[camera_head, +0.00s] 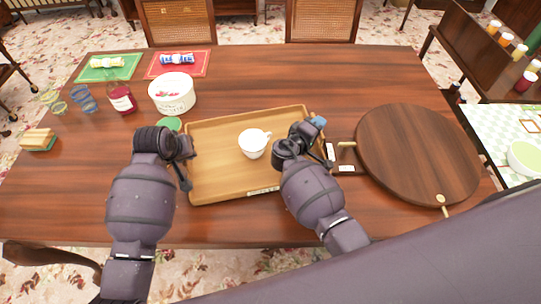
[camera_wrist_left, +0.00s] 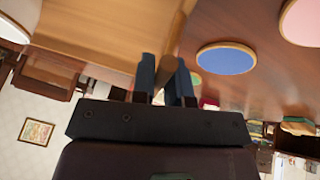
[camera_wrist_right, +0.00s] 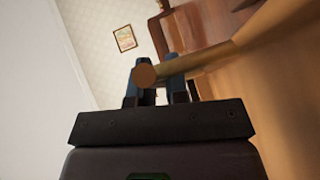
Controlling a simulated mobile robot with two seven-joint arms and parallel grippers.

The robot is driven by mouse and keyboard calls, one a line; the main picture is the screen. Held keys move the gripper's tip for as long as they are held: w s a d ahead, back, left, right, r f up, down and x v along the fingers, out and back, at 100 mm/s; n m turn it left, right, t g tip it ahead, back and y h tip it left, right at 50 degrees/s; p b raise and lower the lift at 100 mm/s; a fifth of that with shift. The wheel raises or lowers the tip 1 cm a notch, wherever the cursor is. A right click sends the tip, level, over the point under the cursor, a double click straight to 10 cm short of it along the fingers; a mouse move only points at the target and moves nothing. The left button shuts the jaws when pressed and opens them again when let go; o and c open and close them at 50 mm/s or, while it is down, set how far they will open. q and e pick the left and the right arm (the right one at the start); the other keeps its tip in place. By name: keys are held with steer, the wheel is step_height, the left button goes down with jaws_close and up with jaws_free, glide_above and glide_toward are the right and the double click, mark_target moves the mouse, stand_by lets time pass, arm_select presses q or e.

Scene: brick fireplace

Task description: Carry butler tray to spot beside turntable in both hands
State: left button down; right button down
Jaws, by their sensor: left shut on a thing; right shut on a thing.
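The butler tray (camera_head: 222,180) is a light wooden rectangle with a raised rim, in the middle of the table, with a white cup (camera_head: 253,143) on it. My left gripper (camera_head: 186,160) is at its left side, and in the left wrist view the fingers (camera_wrist_left: 166,80) are shut on its edge. My right gripper (camera_head: 318,143) is at its right side; in the right wrist view the fingers (camera_wrist_right: 160,78) are shut on a wooden bar of it. The turntable (camera_head: 418,150) is a dark round disc to the right. I cannot tell whether the tray touches the table.
A small dark box with white labels (camera_head: 345,160) lies between tray and turntable. Bare table lies behind the tray.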

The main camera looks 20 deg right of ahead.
arm_select(q)
steer(key=shift+f, duration=0.35)
arm_select(e)
steer(key=shift+f, duration=0.3)
arm_select(q)
steer(key=c, duration=1.1)
jaws_free()
arm_select(e)
steer(key=c, duration=1.1)
jaws_free()
steer(key=shift+a, duration=0.1)
arm_select(q)
steer(key=shift+v, duration=6.05)
arm_select(e)
steer(key=shift+v, duration=3.7)
steer(key=shift+f, duration=0.1)
arm_select(q)
steer(key=shift+a+f, duration=0.1)
arm_select(e)
steer(key=shift+s, duration=0.1)
